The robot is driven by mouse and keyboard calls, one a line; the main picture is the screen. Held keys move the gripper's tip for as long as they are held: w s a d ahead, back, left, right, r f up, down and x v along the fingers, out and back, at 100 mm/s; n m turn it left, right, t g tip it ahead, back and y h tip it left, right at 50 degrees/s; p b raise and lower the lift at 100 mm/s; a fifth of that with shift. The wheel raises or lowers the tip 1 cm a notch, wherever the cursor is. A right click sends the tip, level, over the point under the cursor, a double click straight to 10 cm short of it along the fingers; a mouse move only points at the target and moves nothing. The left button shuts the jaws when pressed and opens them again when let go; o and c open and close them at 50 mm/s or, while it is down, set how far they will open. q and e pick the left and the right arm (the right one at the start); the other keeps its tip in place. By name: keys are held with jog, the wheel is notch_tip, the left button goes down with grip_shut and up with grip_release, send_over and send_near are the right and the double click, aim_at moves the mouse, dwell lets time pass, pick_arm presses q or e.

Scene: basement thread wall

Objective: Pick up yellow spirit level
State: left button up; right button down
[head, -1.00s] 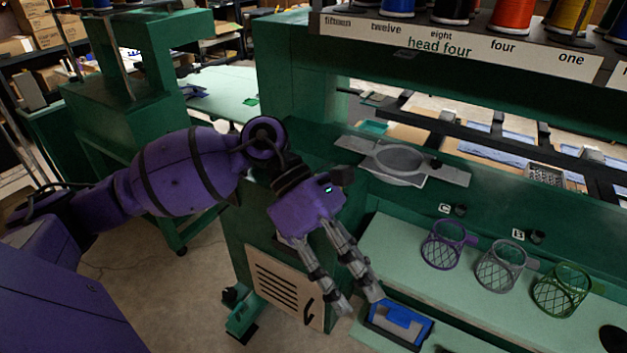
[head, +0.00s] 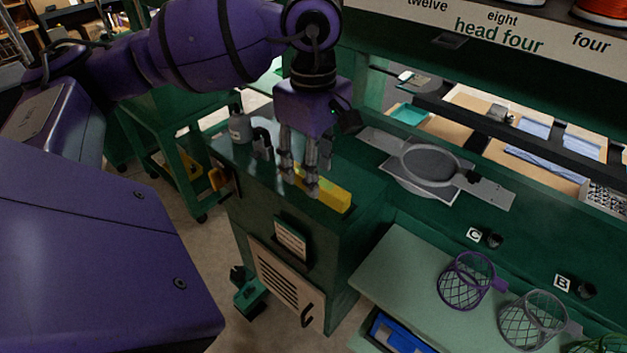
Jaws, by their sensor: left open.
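The yellow spirit level (head: 330,194) lies on the dark green top of the machine's cabinet (head: 300,217), in the middle of the head view. My left gripper (head: 301,188) points down over its left part, with its fingers open. The fingers hide some of the level. I cannot tell whether the fingertips touch it or hang just above it. My right gripper is not in view.
A grey bottle (head: 240,128) and a dark clamp-like object (head: 263,143) stand left of the gripper. A grey hoop frame (head: 430,165) is to the right.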

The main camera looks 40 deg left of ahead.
pick_arm(q)
notch_tip(320, 180, down, 2)
jog(key=shift+f, duration=0.55)
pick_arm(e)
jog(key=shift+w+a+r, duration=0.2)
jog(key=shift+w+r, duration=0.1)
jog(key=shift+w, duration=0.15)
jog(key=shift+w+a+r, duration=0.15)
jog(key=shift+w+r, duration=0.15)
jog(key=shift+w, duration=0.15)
pick_arm(q)
jog(key=shift+c, duration=0.5)
grip_shut()
jog(key=shift+w, duration=0.1)
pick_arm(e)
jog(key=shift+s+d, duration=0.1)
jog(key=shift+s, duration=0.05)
pick_arm(q)
jog(key=shift+r, duration=0.15)
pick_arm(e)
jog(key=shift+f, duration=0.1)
